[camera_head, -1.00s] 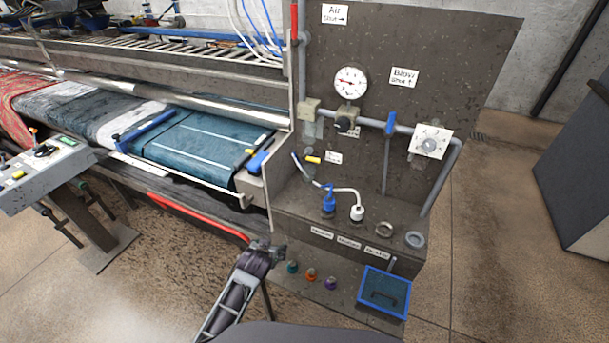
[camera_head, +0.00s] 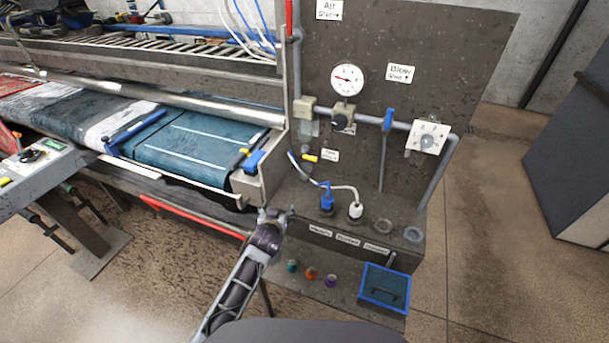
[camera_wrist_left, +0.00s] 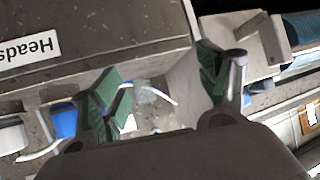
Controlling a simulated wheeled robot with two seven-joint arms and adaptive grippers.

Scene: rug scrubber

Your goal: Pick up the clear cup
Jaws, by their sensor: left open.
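A small clear cup (camera_head: 311,128) shows faintly against the dark back panel, under the beige fitting at the left end of the grey pipe. In the left wrist view a clear, see-through shape (camera_wrist_left: 150,93) shows beyond and between my fingers; I cannot tell for sure that it is the same cup. My left gripper (camera_head: 276,213) is at the left front corner of the panel's ledge, below and to the left of the cup, apart from it. Its green-padded fingers (camera_wrist_left: 165,88) are spread wide with nothing between them. My right gripper is not in view.
A ledge holds a blue connector (camera_head: 327,198), a white one (camera_head: 355,210) with a hose, and ring sockets (camera_head: 412,234). A blue tray (camera_head: 384,288) and coloured knobs (camera_head: 311,273) sit below. A conveyor (camera_head: 200,145) and its end bracket stand close on the left.

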